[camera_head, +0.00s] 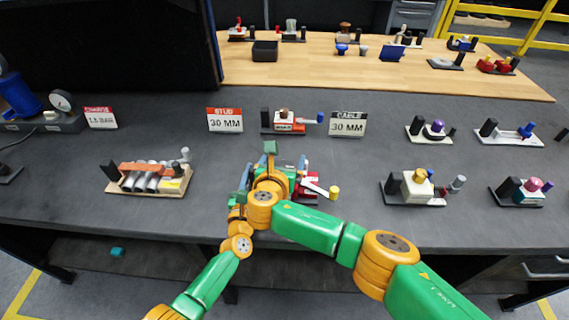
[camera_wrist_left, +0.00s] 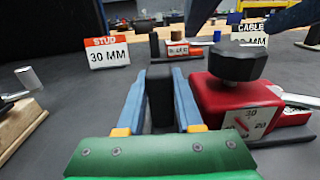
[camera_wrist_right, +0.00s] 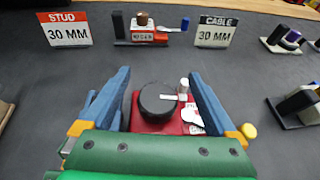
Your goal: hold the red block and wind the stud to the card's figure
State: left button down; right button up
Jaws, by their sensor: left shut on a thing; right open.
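The red block (camera_wrist_left: 235,105) carries a black round knob (camera_wrist_left: 238,62) on top and a white dial face with a pointer and figures on its side. In the left wrist view, my left gripper (camera_wrist_left: 158,76) is shut on the upright black post (camera_wrist_left: 159,98) beside the red block. My right gripper (camera_wrist_right: 158,80) is open, its fingers on either side of the knob, which also shows in the right wrist view (camera_wrist_right: 158,101); contact cannot be told. The stud card (camera_head: 225,120) reads 30 MM. In the head view my arms hide much of the red block (camera_head: 308,187).
A cable card (camera_head: 348,124), also 30 MM, stands to the right, with a small fixture (camera_head: 283,122) between the cards. A yellow-tipped lever (camera_head: 334,192) sticks out right of the red block. An orange-topped unit (camera_head: 150,178) stands left. Several fixtures stand at right.

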notch_tip(320, 180, up, 8)
jog(key=shift+r, duration=0.1)
jog(key=w+d+r+n+t+y, duration=0.2)
jog(key=d+t+y, duration=0.2)
jog(key=d+t, duration=0.3)
jog(key=s+f+n+g+y, duration=0.2)
jog(key=s+f+y, duration=0.1)
jog(key=f, duration=0.1)
jog(key=s+f+n+g+y, duration=0.3)
jog(key=s+f+y, duration=0.1)
jog(key=f, duration=0.1)
jog(key=s+d+f+n+g+y, duration=0.1)
jog(key=s+f+n+g+y, duration=0.1)
jog(key=s+f+n+y, duration=0.1)
jog(key=shift+s+f, duration=0.2)
jog(key=shift+f, duration=0.5)
jog(key=shift+n, duration=0.3)
jog(key=x, duration=1)
jog(key=shift+a+f, duration=0.15)
jog(key=shift+a, duration=0.2)
jog(key=shift+w+a, duration=0.35)
jog(key=shift+w, duration=0.1)
